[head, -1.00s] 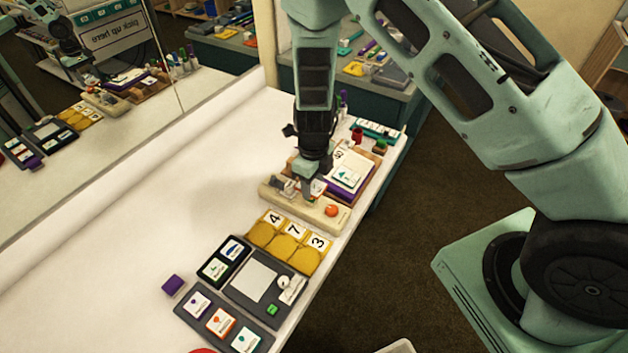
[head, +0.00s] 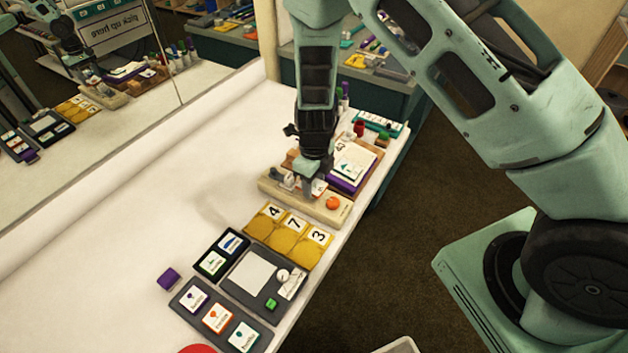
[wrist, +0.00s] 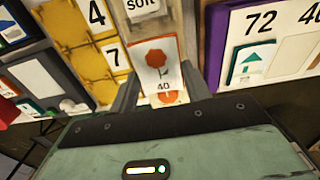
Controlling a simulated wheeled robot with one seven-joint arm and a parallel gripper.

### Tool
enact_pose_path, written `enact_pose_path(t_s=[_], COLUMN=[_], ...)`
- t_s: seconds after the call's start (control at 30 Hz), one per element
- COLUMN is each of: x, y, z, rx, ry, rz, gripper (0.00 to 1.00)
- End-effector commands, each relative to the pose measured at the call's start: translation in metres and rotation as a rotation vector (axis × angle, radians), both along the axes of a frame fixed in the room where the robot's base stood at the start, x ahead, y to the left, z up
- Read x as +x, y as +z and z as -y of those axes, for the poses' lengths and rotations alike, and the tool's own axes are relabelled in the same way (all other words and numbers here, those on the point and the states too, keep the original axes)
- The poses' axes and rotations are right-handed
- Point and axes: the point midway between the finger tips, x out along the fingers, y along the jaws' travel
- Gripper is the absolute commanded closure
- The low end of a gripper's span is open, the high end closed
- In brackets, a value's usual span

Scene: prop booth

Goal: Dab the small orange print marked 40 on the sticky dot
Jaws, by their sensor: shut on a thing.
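The print (wrist: 158,62) is a small white card with an orange-red flower and the number 40. My gripper (wrist: 160,92) is shut on it, one finger at each side edge. In the head view my gripper (head: 314,180) is low over the cream board (head: 300,204), and the print (head: 319,187) shows just below it. An orange disc (head: 333,203) sits at the board's right end. In the wrist view the disc (wrist: 168,97) is partly hidden behind the print. I cannot tell whether this disc is the sticky dot, or whether the print touches the board.
Yellow pads (head: 283,246) marked 4, 7 and 3 lie in front of the board. A purple-edged stack (head: 352,168) with a white page stands close behind it. Grey trays (head: 256,284) and a purple block (head: 168,279) lie nearer. The white table is clear to the left.

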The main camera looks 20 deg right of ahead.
Motion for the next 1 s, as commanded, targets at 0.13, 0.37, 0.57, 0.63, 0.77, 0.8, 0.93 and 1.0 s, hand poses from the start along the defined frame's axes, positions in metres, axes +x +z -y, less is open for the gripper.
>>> enact_pose_path(t_s=[0.13, 0.37, 0.57, 0.63, 0.77, 0.8, 0.93, 1.0], x=[0.0, 0.0, 0.0, 0.0, 0.0, 0.0, 0.0, 0.0], y=[0.0, -0.003, -0.005, -0.006, -0.007, -0.008, -0.009, -0.01], z=[0.0, 0.0, 0.0, 0.0, 0.0, 0.0, 0.0, 0.0], rx=[0.0, 0.0, 0.0, 0.0, 0.0, 0.0, 0.0, 0.0], ry=[0.0, 0.0, 0.0, 0.0, 0.0, 0.0, 0.0, 0.0], rz=[0.0, 0.0, 0.0, 0.0, 0.0, 0.0, 0.0, 0.0], gripper=[0.73, 0.73, 0.73, 0.73, 0.73, 0.73, 0.73, 0.73])
